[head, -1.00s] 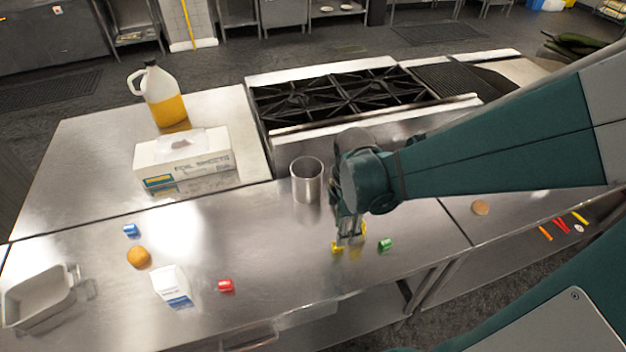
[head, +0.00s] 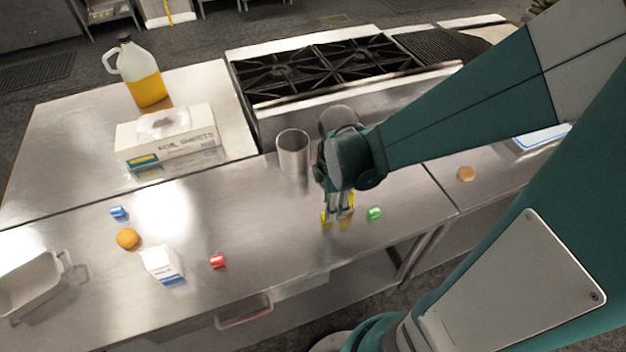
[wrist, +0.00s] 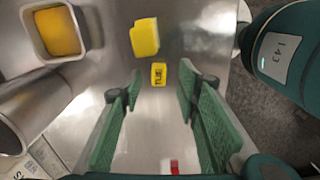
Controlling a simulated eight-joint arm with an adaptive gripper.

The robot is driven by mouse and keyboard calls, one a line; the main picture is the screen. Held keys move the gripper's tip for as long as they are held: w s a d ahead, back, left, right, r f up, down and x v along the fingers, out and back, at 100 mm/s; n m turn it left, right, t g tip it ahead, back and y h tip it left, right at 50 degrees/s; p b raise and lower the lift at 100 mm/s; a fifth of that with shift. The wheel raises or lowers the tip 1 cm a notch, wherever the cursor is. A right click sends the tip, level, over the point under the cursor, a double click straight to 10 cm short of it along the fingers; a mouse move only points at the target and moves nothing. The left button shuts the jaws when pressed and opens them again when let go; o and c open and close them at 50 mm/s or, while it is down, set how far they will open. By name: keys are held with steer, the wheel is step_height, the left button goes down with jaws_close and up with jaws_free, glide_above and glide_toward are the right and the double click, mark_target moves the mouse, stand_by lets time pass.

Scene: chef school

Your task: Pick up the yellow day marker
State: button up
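The yellow day marker (wrist: 158,75) is a small block with dark letters, apparently "TUE". It lies on the steel counter. In the wrist view it shows just past the gap between my fingertips. My gripper (wrist: 161,84) is open, with its green-padded fingers apart and nothing held between them. In the head view my gripper (head: 338,214) points down close to the counter. A yellow patch beside its fingertips (head: 325,217) seems to be the marker, partly hidden by the fingers. I cannot tell the exact height of the fingertips above the counter.
A larger yellow block (wrist: 144,37) lies beyond the marker. A green marker (head: 374,213) lies right of my gripper, and a steel cylinder (head: 293,153) stands behind left. A red marker (head: 217,261), carton (head: 161,264) and blue marker (head: 119,212) are farther left.

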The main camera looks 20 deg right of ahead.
steer(key=shift+f, duration=0.1)
steer(key=shift+w+f+b, duration=0.1)
steer(key=shift+f+b, duration=0.3)
steer(key=shift+f, duration=2.1)
steer(key=c, duration=0.9)
